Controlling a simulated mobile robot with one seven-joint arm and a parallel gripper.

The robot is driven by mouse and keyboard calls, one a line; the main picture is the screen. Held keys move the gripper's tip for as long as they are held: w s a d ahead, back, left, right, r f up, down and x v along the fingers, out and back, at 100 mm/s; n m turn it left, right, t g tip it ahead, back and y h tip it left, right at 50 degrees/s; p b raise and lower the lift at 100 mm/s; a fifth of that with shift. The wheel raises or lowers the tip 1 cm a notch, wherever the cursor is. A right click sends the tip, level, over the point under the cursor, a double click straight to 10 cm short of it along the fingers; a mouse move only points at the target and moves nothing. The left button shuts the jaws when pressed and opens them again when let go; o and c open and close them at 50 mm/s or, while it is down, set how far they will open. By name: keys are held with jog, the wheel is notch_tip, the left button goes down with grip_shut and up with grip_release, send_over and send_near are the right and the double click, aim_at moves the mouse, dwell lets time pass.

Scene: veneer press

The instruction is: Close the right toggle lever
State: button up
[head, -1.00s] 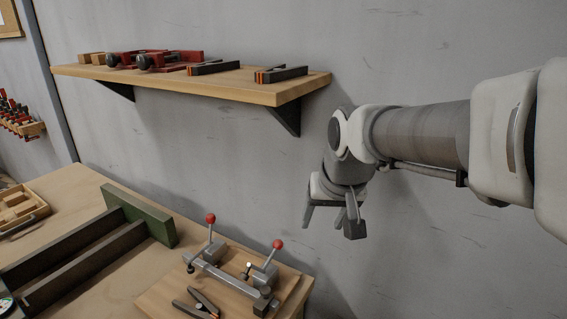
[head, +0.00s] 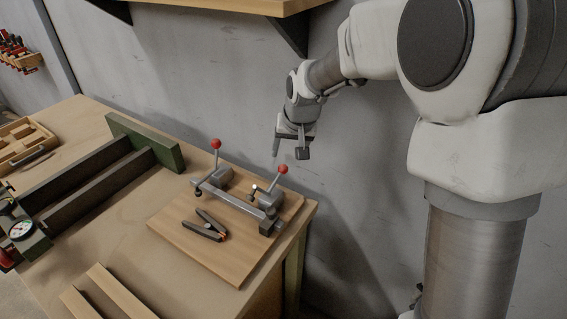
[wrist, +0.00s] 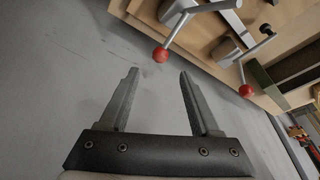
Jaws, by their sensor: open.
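The right toggle lever (head: 276,182) is a thin grey rod with a red ball knob, standing tilted up to the right from its clamp. In the wrist view, the nearer red knob (wrist: 160,55) appears to be its own, just beyond the fingertips. My gripper (head: 288,151) is open and empty, above and behind this knob, apart from it. It also shows in the wrist view (wrist: 160,76) with two spread fingers. The left toggle lever (head: 215,157) stands upright with a red knob. A grey bar (head: 233,200) runs between the two clamps on a wooden board (head: 183,236).
A black hand clamp (head: 207,228) lies on the board. A green and dark press frame (head: 145,143) stands at left on the workbench (head: 95,115). The wall is close behind my gripper. A shelf (head: 235,5) hangs above. Wooden strips (head: 112,292) lie in front.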

aim_at(284, 166)
jog(key=x, duration=0.9)
jog(key=shift+w+f, duration=0.1)
jog(key=shift+f, duration=0.25)
grip_shut()
dwell(0.9)
